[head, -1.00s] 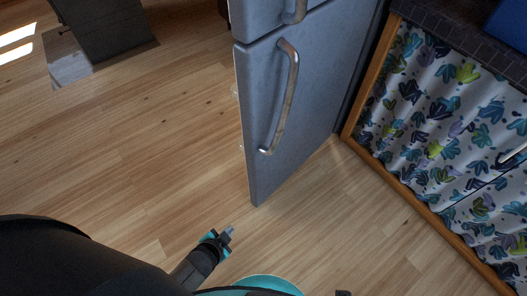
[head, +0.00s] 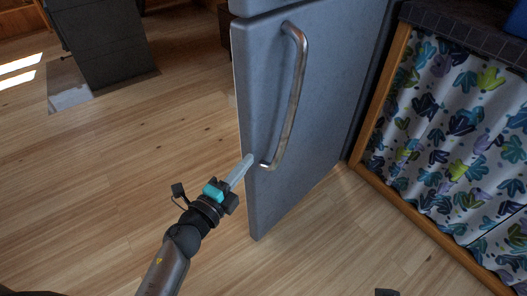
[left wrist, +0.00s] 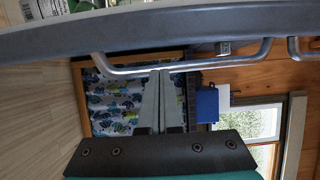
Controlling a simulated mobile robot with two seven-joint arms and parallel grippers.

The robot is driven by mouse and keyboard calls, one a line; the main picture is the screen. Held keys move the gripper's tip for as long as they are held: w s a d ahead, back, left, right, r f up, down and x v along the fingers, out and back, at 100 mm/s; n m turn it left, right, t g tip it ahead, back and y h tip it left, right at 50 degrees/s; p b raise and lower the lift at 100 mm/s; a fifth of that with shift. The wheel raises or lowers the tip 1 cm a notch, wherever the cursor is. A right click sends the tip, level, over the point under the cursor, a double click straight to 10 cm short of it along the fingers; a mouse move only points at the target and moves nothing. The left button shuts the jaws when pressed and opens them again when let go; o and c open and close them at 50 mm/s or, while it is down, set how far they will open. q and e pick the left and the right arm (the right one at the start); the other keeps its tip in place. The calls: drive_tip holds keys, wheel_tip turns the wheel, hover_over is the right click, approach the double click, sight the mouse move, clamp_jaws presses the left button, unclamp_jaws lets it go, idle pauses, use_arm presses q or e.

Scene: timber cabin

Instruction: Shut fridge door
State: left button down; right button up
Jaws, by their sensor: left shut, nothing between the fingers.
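The fridge door (head: 270,110) is grey-blue and stands open, jutting out over the floor in the head view. Its long metal handle (head: 294,95) is on the face to the right of its free edge. My left gripper (head: 247,162) is shut and empty, its fingertips at the door's free edge, by the handle's lower end. In the left wrist view the door (left wrist: 170,28) crosses the top edge-on, and the handle (left wrist: 205,62) lies just past the shut fingers (left wrist: 161,75). I cannot tell whether they touch the door. My right gripper's fingers are out of view.
A counter (head: 460,35) with a leaf-patterned curtain (head: 445,120) stands right of the door. A dark cabinet (head: 100,45) is at the far left. Wooden floor (head: 110,170) is clear left of the door. Packages (left wrist: 45,10) show beyond the door edge in the wrist view.

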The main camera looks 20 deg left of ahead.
sight(262, 144)
use_arm(q)
drive_tip(key=b+x, duration=0.1)
drive_tip(key=x, duration=0.7)
drive_tip(key=shift+x, duration=0.9)
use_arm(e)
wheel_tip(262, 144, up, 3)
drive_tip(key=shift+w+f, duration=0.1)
use_arm(q)
drive_tip(key=shift+a, duration=0.1)
